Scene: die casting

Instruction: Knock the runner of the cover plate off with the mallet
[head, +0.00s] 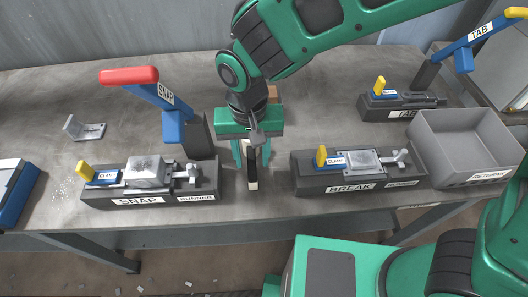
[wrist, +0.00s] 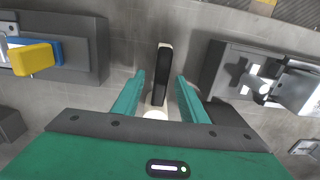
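The cover plate (head: 362,161) looks like the flat grey casting in the fixture marked BREAK (head: 337,188). Its runner (head: 401,156) sticks out to the right, over the part marked RUNNER. A black bar with pale ends, probably the mallet's handle (head: 252,174), stands or lies between the two fixtures; it also shows in the wrist view (wrist: 161,75). My gripper (head: 251,158) points down over it. The fingers (wrist: 158,98) are apart, one on each side, with gaps to the bar. The mallet's head cannot be made out clearly.
The SNAP fixture (head: 105,196) holds a boxy casting, with a red-handled lever (head: 130,76) behind. A TAB fixture (head: 377,108) stands at back right. A grey RETURNS bin (head: 452,166) is right of BREAK. A bracket (head: 84,129) lies at left. The back middle is mostly clear.

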